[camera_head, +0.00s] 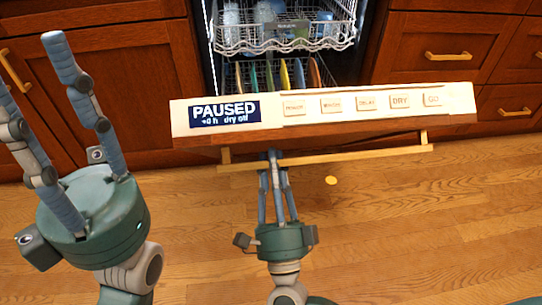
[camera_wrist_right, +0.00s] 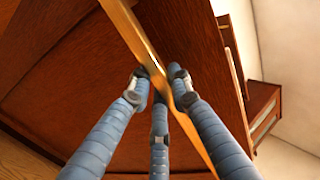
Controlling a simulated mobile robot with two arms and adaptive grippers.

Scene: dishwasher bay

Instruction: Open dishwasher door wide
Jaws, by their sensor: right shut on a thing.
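The dishwasher door (camera_head: 300,112) is tilted part way down, its white control strip on top with a dark display reading PAUSED. A gold bar handle (camera_head: 370,153) runs along the door's outer face. My right gripper (camera_head: 273,160) is shut on the handle, left of its middle. In the right wrist view the handle (camera_wrist_right: 130,28) passes between the fingers of my right gripper (camera_wrist_right: 160,85). My left gripper (camera_head: 85,105) is open and empty, left of the door, its fingers pointing up and well apart.
The upper rack (camera_head: 285,42) holds glassware, and coloured plates (camera_head: 285,75) stand in the lower rack. Wooden cabinets (camera_head: 445,55) with gold handles flank the opening.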

